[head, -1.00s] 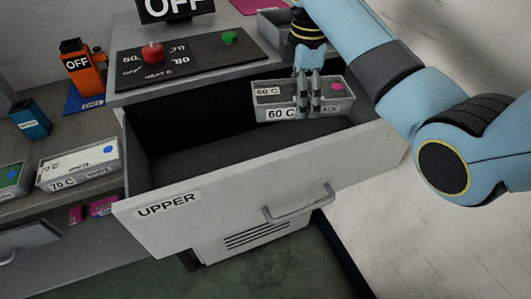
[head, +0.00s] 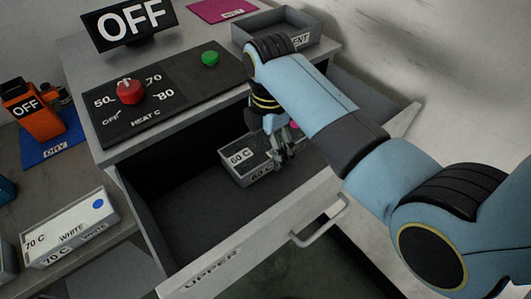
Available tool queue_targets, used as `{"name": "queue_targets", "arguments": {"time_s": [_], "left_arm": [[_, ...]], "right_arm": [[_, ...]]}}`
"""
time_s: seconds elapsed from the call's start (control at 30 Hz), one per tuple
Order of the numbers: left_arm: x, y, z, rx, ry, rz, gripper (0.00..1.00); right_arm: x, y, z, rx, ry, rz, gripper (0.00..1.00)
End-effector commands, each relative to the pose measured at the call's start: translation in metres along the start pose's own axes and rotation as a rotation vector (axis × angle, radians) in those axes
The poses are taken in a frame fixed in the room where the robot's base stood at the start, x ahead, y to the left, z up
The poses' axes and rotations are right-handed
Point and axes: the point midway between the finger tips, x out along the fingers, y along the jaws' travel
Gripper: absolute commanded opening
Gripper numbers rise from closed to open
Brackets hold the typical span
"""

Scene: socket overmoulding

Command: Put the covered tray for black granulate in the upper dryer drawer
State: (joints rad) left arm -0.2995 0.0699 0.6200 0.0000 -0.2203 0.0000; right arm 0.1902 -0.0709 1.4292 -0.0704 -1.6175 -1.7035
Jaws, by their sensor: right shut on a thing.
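The covered tray (head: 237,172) is grey with "60 C" labels; its black label and magenta dot are mostly hidden by my right gripper. My right gripper (head: 284,152) is shut on the tray's side that is nearer the drawer front. The tray is inside the open upper drawer (head: 205,272), below the rim of its front panel. I cannot tell whether it touches the drawer floor. My left gripper is not in view.
The dryer top has a control panel (head: 165,98) with a red knob (head: 130,92) and green button (head: 210,59), an "OFF" display (head: 128,25) and an open grey tray (head: 300,38). A white-granulate tray (head: 75,230) stands left. The drawer's left part is free.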

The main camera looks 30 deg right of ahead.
Motion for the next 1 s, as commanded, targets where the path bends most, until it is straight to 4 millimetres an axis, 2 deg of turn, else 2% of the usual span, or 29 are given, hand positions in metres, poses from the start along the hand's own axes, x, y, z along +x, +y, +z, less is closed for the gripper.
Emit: {"name": "queue_targets", "arguments": {"time_s": [0.1, 0.2, 0.33, 0.5, 0.67, 0.9, 0.93, 1.0], "left_arm": [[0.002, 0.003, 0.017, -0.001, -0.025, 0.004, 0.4], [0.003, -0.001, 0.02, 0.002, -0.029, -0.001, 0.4], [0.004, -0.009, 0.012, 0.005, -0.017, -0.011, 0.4], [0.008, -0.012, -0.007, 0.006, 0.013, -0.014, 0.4], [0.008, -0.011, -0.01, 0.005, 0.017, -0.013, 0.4], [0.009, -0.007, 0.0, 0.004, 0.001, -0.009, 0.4], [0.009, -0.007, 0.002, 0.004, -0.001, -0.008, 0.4], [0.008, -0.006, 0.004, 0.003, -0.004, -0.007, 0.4]], "right_arm": [[0.022, 0.001, 0.0, 0.001, 0.0, 0.0, 0.27], [0.031, 0.001, 0.0, 0.002, 0.0, 0.002, 0.27], [0.047, 0.0, 0.001, 0.003, 0.0, -0.001, 0.27], [0.071, 0.001, 0.001, 0.003, 0.0, 0.001, 0.27], [0.074, 0.001, 0.0, 0.004, 0.0, 0.003, 0.27], [0.076, 0.001, 0.0, 0.004, 0.0, 0.002, 0.27], [0.077, 0.0, 0.0, 0.004, 0.001, 0.0, 0.84], [0.076, 0.0, 0.0, 0.004, 0.001, 0.001, 0.94]]}}
